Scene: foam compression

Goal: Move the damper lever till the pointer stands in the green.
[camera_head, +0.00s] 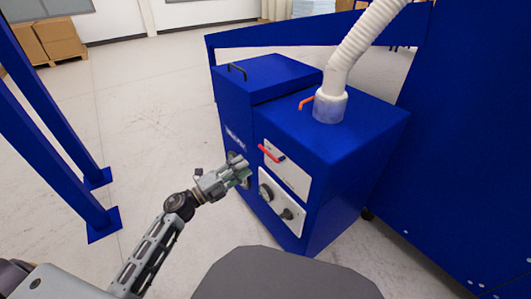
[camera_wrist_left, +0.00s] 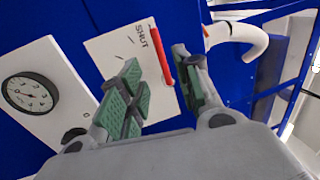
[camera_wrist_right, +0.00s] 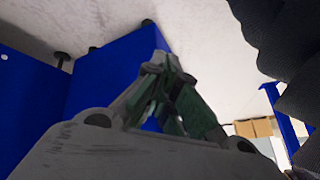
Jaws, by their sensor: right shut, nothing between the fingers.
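A red lever (camera_head: 270,153) sits on a white panel (camera_head: 288,172) on the front of the blue cabinet. In the left wrist view the red lever (camera_wrist_left: 161,57) lies beside the word SHUT. A round gauge (camera_head: 266,192) is on the lower panel; the left wrist view shows its dial (camera_wrist_left: 30,93), with the pointer too small to read against any green. My left gripper (camera_head: 241,170) is open in front of the cabinet. In its wrist view the lever's lower end shows between the fingers (camera_wrist_left: 165,85), with no clear contact. My right gripper (camera_wrist_right: 160,95) is shut and empty.
An orange lever (camera_head: 306,102) sits by the collar of the white hose (camera_head: 356,45) on the cabinet top. A dark knob (camera_head: 286,213) is right of the gauge. Blue posts (camera_head: 65,150) stand at left. The floor (camera_head: 150,130) between is clear.

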